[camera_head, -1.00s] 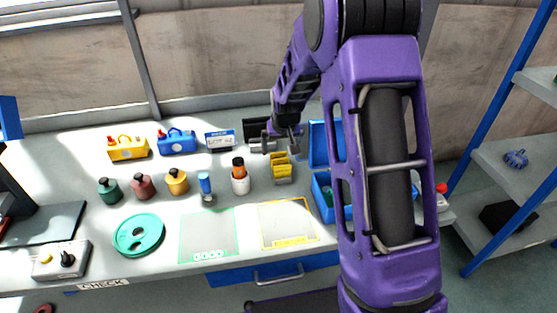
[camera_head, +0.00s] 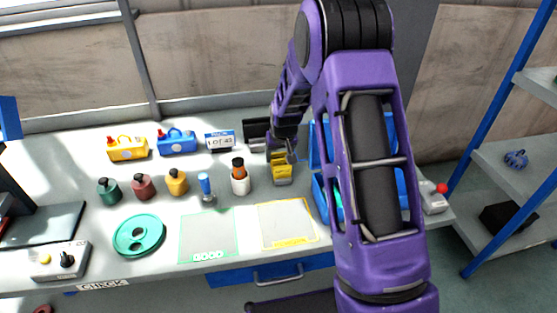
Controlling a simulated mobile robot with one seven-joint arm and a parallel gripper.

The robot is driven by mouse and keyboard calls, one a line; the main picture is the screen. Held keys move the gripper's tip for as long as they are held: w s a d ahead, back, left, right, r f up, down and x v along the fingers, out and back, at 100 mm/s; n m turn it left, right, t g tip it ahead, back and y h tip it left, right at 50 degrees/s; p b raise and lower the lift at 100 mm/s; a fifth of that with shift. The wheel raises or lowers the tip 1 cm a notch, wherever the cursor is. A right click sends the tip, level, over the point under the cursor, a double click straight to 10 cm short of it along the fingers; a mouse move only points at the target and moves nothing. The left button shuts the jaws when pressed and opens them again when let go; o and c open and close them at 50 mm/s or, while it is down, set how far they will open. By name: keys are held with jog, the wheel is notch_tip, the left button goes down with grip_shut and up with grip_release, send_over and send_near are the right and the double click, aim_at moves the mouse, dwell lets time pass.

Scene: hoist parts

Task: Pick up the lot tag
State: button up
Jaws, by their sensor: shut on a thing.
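My gripper (camera_head: 284,155) is at the top of a yellow slotted block (camera_head: 282,175) on the bench. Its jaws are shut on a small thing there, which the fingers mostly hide. By its place it looks to be the lot tag, but I cannot make out its face. A white and blue card marked LOT (camera_head: 220,141) stands apart, to the left of the gripper at the back of the bench.
A white bottle with an orange top (camera_head: 240,178) stands just left of the block. A blue open box (camera_head: 322,195) is close on the right, partly behind my arm. A yellow-outlined mat (camera_head: 288,224) lies in front. A dark holder (camera_head: 256,128) stands behind.

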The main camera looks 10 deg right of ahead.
jog(key=shift+c, duration=1.4)
jog(key=shift+r, duration=0.1)
